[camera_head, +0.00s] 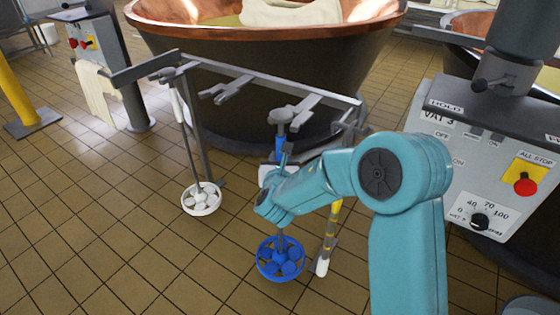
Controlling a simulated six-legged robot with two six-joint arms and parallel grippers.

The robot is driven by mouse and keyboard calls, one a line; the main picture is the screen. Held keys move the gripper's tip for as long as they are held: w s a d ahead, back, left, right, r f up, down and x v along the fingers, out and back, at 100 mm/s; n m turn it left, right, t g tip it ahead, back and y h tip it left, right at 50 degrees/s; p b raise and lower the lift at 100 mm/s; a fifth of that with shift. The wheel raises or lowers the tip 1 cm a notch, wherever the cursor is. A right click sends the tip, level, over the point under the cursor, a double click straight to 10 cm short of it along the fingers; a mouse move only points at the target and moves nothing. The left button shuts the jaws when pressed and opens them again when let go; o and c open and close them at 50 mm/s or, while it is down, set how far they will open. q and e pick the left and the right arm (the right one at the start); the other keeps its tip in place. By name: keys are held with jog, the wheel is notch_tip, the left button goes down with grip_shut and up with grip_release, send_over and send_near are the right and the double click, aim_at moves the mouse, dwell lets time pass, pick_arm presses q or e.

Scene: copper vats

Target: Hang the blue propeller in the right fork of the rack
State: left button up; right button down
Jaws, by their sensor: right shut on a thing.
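The blue propeller (281,258) hangs upright at the bottom of its shaft, low over the tiled floor. The shaft top has a grey knob (281,115) and a blue collar. My right gripper (282,160) is shut on the blue propeller's shaft, just below the collar; my teal arm partly hides the grip. The grey rack (270,77) has a long bar with forks. Its right fork (303,106) is right beside the knob; I cannot tell whether the shaft sits in it. The middle fork (226,90) is empty. My left gripper is out of view.
A white propeller (201,199) hangs at the rack's left end. A yellow-banded rod (331,238) with a white tip stands close right of the blue propeller. A copper vat (255,85) is behind the rack. A control panel (480,165) stands at right.

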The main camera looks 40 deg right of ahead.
jog(key=shift+w+d+r, duration=0.15)
jog(key=shift+d, duration=0.15)
dwell(0.4)
jog(key=shift+w+d+b, duration=0.3)
jog(key=shift+d+b, duration=0.05)
jog(key=shift+d, duration=0.45)
jog(key=shift+w+d, duration=0.1)
jog(key=shift+d, duration=0.1)
jog(key=shift+w+d+b, duration=0.3)
jog(key=shift+d, duration=0.4)
jog(key=shift+w+d+b, duration=0.25)
jog(key=shift+d+b, duration=0.05)
jog(key=shift+d, duration=0.4)
jog(key=shift+f, duration=0.2)
dwell(0.6)
jog(key=shift+d+f+b, duration=0.1)
jog(key=shift+f+b, duration=0.55)
jog(key=shift+b, duration=0.35)
jog(key=shift+w+d+f+b, duration=0.1)
jog(key=shift+d+f+b, duration=0.1)
jog(key=shift+b, duration=0.3)
dwell(0.4)
